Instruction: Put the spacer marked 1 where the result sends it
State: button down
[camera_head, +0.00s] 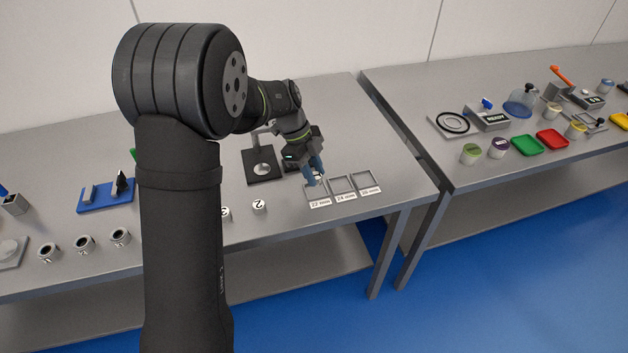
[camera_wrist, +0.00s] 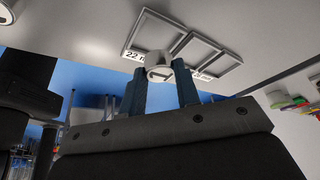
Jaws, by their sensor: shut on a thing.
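My gripper (camera_head: 314,174) is shut on a small white spacer (camera_wrist: 160,64), held between its two blue fingers. The spacer's end face shows a dark mark, too small to read surely. Gripper and spacer are over or beside the left of three square frames, labelled 22 mm (camera_head: 309,190), 24 mm (camera_head: 343,184) and 26 mm (camera_head: 366,180). I cannot tell whether the spacer touches the bench. The frames also show in the wrist view, with the 22 label partly covered by the spacer. A spacer marked 2 (camera_head: 259,204) and another spacer (camera_head: 225,213), partly hidden by my arm, stand on the bench.
A dark gauge stand (camera_head: 263,165) with a pale disc is left of the gripper. A blue holder (camera_head: 105,195) and several ring-like pieces (camera_head: 84,244) are at the left. A second bench at right carries green (camera_head: 527,146) and red (camera_head: 552,139) trays and jars.

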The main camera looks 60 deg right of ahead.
jog(key=shift+f, duration=1.8)
jog(key=shift+f, duration=0.1)
jog(key=c, duration=1.4)
grip_release()
jog(key=shift+o, duration=0.2)
jog(key=v, duration=1.2)
jog(key=x, duration=1.2)
jog(key=shift+r, duration=1.9)
